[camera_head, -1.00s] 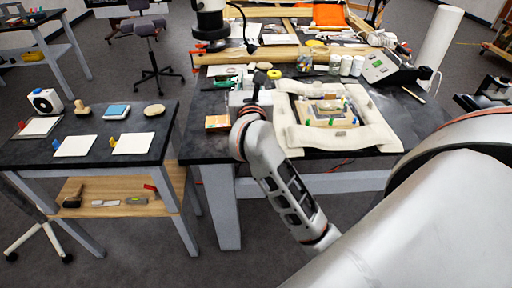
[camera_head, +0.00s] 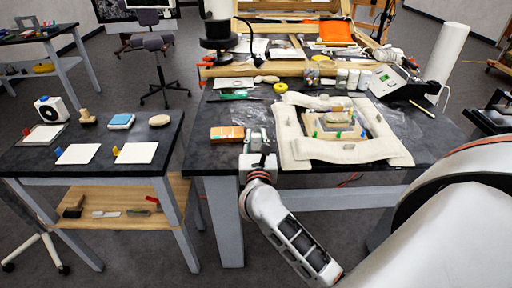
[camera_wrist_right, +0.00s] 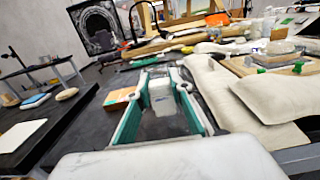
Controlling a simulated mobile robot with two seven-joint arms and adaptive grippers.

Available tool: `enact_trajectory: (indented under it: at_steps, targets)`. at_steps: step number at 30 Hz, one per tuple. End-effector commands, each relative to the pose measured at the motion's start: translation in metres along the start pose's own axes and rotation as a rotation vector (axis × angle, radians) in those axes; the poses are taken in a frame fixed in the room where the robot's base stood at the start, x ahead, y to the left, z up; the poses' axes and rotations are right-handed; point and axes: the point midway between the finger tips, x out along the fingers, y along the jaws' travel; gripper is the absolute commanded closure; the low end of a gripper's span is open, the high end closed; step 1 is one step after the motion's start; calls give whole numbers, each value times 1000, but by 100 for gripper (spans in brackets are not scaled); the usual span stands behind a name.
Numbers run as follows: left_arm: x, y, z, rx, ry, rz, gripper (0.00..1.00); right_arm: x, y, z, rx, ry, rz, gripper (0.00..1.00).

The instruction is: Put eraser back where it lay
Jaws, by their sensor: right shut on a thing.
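My right gripper (camera_head: 257,143) is over the front edge of the dark main table, left of the padded cream frame. In the right wrist view its green-lined fingers (camera_wrist_right: 160,98) are shut on a small pale block (camera_wrist_right: 162,95), which looks like the eraser. The block sits between the fingertips; its underside is hidden, so I cannot tell if it touches the table. My left gripper is not in view.
An orange block (camera_head: 227,134) lies just left of the gripper. The padded cream frame (camera_head: 345,155) with small coloured pieces is close on the right. Behind are a green tool (camera_head: 233,97) and yellow tape (camera_head: 280,87). A side table (camera_head: 110,175) stands left.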

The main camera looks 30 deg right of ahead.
Motion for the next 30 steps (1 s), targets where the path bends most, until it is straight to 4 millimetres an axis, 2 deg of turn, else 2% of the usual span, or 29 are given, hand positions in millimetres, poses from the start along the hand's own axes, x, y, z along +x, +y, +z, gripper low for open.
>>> enact_trajectory:
  at_steps: [1,3,6,20,21,22,30]
  targets:
    - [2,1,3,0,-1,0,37,0,0,-12,-2,4,0,100]
    - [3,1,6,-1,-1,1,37,0,0,-22,-3,4,-1,100]
    - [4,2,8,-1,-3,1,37,0,0,-32,-3,3,0,100]
    - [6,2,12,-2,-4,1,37,0,0,-38,-1,1,0,100]
    - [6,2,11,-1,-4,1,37,0,0,-37,0,2,0,71]
    - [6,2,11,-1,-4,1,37,0,0,-37,0,1,0,64]
    - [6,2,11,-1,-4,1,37,0,0,-37,0,1,0,62]
